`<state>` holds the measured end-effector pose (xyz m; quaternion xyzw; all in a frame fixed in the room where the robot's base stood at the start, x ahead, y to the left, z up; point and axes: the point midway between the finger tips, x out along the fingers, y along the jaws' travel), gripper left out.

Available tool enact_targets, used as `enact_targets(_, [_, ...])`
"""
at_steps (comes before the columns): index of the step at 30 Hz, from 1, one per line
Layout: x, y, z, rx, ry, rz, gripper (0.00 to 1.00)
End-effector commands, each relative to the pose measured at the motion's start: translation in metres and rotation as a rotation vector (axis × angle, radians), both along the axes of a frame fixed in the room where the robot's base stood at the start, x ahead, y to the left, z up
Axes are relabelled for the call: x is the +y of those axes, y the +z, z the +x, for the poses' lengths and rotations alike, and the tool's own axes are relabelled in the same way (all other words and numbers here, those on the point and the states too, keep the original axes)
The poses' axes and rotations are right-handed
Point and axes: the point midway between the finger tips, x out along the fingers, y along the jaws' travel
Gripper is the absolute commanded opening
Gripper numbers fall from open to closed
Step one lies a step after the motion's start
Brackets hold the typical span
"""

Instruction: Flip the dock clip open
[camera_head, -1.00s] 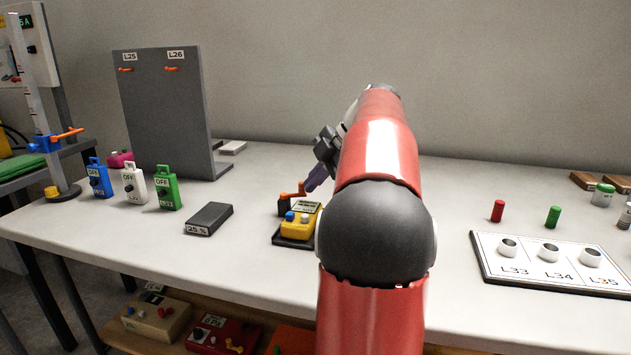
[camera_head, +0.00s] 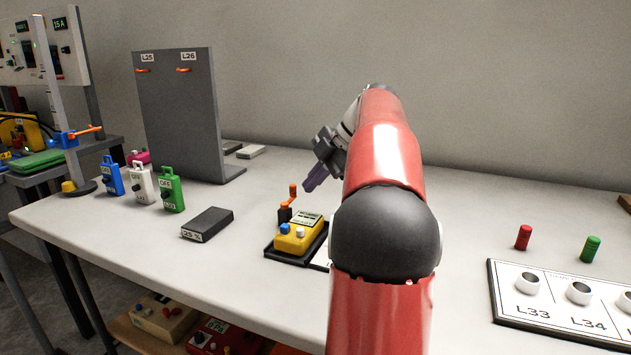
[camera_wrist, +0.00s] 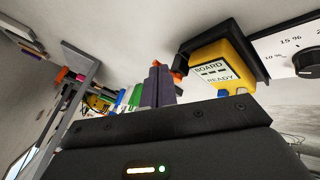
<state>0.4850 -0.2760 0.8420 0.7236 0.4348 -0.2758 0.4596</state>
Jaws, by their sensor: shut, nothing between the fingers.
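The dock (camera_head: 270,252) is a black base on the table with a yellow device (camera_head: 297,237) seated in it. The dock's orange clip (camera_head: 292,196) stands up on a black post at the back left of the dock, with its arm upright. My gripper (camera_head: 311,184) has purple fingers and is shut and empty, just right of the clip and above the table, apart from it in the head view. In the wrist view the shut fingers (camera_wrist: 158,74) point towards the scene, left of the yellow device (camera_wrist: 225,68). The clip is partly hidden there.
A dark block (camera_head: 207,223) lies left of the dock. Blue, white and green tagged locks (camera_head: 171,190) stand farther left, before a grey panel (camera_head: 180,110). A board with white rings (camera_head: 560,300) and red and green pegs (camera_head: 523,237) are at the right.

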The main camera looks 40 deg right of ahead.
Motion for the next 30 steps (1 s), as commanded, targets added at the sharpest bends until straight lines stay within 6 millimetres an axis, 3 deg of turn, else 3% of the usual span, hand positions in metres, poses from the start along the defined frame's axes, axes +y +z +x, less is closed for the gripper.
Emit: enact_targets(30, [0.019,0.0,0.001,-0.001,0.001,0.0,0.0])
